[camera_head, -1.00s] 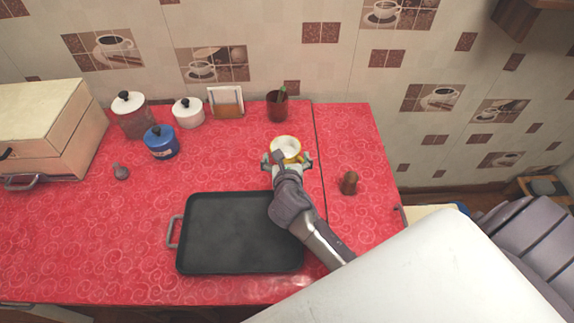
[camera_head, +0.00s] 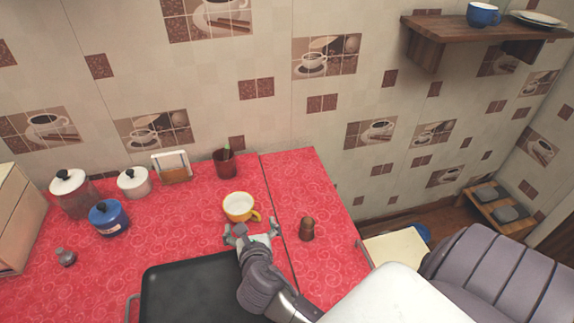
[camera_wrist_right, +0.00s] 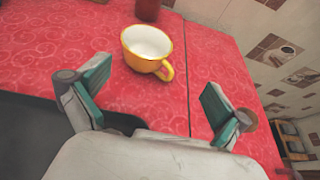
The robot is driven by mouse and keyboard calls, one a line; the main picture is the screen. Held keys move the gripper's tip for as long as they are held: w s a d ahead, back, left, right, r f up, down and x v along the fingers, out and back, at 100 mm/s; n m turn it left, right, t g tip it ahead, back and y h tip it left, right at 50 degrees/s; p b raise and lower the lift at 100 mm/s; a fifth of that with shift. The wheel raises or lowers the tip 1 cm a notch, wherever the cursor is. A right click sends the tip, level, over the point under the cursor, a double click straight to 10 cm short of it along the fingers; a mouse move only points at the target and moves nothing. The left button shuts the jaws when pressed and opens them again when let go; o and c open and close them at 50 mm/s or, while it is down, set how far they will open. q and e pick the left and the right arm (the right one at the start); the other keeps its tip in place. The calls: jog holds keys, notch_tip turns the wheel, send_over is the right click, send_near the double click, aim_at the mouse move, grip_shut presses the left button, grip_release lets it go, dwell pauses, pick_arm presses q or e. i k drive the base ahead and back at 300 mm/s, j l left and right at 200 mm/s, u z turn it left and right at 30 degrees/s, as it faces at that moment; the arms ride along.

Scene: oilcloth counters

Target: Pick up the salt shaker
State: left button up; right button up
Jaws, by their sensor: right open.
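Two small shaker-like things stand on the red counter, and I cannot tell for sure which is the salt shaker. A brown wooden shaker (camera_head: 307,228) stands upright, right of my right gripper (camera_head: 252,234); in the right wrist view it shows partly behind the right finger (camera_wrist_right: 248,120). A small grey shaker (camera_head: 66,258) stands at the far left, near the blue pot. My right gripper is open and empty, its fingers just in front of a yellow cup (camera_head: 239,208). The cup also shows ahead of the open fingers in the right wrist view (camera_wrist_right: 147,47). My left gripper is not in view.
A black tray (camera_head: 190,290) lies at the front, under my right forearm. Lidded pots, including a blue pot (camera_head: 108,219), and a dark red cup (camera_head: 224,162) stand toward the back. The counter around the brown shaker is clear; its right edge is close.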

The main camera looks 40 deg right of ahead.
aim_at(307, 233)
jog(key=z, duration=1.35)
